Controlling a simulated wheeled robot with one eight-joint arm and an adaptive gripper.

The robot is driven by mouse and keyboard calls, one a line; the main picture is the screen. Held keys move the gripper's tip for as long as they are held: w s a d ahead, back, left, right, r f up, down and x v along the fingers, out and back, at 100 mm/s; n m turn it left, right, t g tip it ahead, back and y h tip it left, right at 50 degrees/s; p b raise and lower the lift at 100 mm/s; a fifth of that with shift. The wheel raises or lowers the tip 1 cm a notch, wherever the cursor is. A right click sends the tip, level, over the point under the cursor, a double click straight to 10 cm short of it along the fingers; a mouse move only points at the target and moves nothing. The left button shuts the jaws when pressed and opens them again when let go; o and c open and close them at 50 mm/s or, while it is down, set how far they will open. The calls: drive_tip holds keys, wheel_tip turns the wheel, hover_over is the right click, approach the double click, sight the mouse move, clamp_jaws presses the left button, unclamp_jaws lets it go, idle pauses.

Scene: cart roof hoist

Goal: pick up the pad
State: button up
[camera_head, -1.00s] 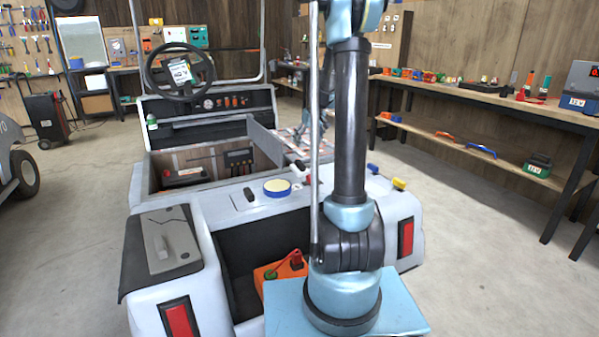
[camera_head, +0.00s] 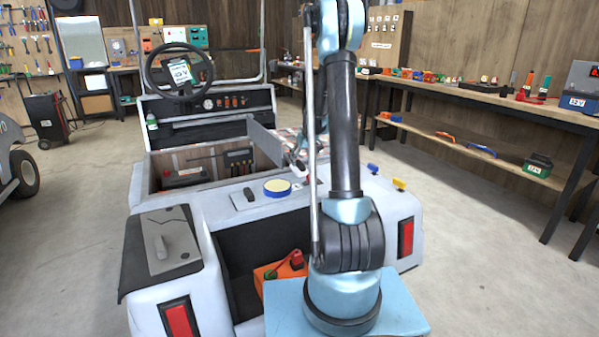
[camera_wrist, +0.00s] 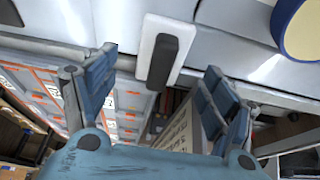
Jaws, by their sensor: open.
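A white block with a black rectangular face (camera_wrist: 163,58), which may be the pad, lies at the edge of the cart's light ledge in the wrist view. My gripper (camera_wrist: 158,82) is open, with one finger to each side and below this block in the picture. Nothing is between the fingertips that I can see held. In the head view my gripper (camera_head: 297,160) is small and partly hidden by my arm, over the cart beyond the ledge. A round yellow disc with a blue rim (camera_head: 277,187) sits on the ledge; it also shows in the wrist view (camera_wrist: 302,30).
A small dark object (camera_head: 250,195) lies left of the disc. The cart (camera_head: 225,210) has an open compartment, steering wheel (camera_head: 180,72) and roof posts nearby. An orange box (camera_head: 280,267) sits in the rear recess. A workbench (camera_head: 480,95) runs along the right.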

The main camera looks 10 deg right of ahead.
sight(301, 163)
drive_tip(key=shift+x, duration=2.75)
drive_tip(key=shift+w+a+r, duration=0.1)
drive_tip(key=c, duration=1.3)
drive_tip(key=shift+o, duration=0.2)
wheel_tip(301, 163, up, 10)
drive_tip(key=shift+r, duration=0.1)
drive_tip(key=o, duration=0.3)
drive_tip(key=shift+c, duration=0.4)
